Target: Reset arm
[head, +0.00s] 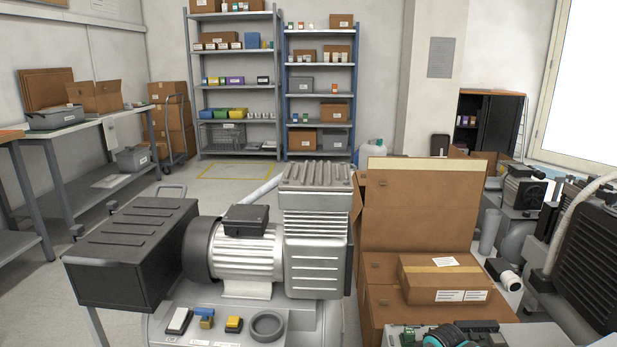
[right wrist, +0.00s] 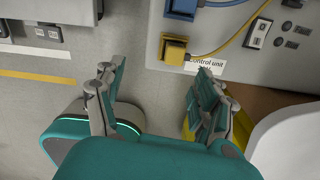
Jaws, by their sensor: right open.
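My right gripper (right wrist: 160,75) shows in the right wrist view with its two teal and grey fingers spread wide apart. Nothing is between the fingers; grey floor shows there. A grey panel labelled "control unit" (right wrist: 230,45) lies beyond the fingertips, apart from them. A yellow connector (right wrist: 174,50) with a yellow cable and a blue connector (right wrist: 180,8) sit on that panel. In the head view a teal and dark piece shows at the bottom edge, too cut off to identify. My left gripper is in neither view.
A compressor with a silver motor (head: 245,255) and a black ribbed box (head: 135,245) stand in front. Cardboard boxes (head: 420,210) are stacked to its right, dark machinery (head: 585,260) farther right. Workbenches (head: 75,128) line the left; shelves (head: 235,100) stand behind.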

